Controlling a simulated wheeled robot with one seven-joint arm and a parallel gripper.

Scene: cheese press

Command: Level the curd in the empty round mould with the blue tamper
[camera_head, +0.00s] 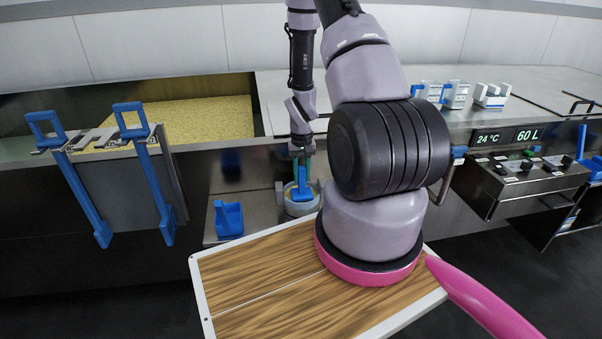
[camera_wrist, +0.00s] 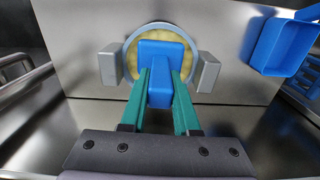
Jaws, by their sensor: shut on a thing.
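The round mould (camera_head: 302,206) is a grey ring with side lugs on the steel shelf. In the wrist view the mould (camera_wrist: 207,72) shows pale yellow curd (camera_wrist: 190,62) inside its rim. The blue tamper (camera_head: 302,183) stands over the mould; in the wrist view the tamper (camera_wrist: 162,52) covers most of the curd. My gripper (camera_head: 301,165) is above the mould. In the wrist view the green fingers of my gripper (camera_wrist: 160,90) are shut on the tamper's blue handle. Whether the tamper's underside touches the curd is hidden.
A blue scoop-like container (camera_head: 229,218) stands on the shelf left of the mould; it also shows in the wrist view (camera_wrist: 285,45). A vat of yellow curd (camera_head: 200,120) lies behind. Blue-handled tools (camera_head: 150,180) hang left. A control panel (camera_head: 520,180) is right. A wooden-topped board (camera_head: 250,290) is in front.

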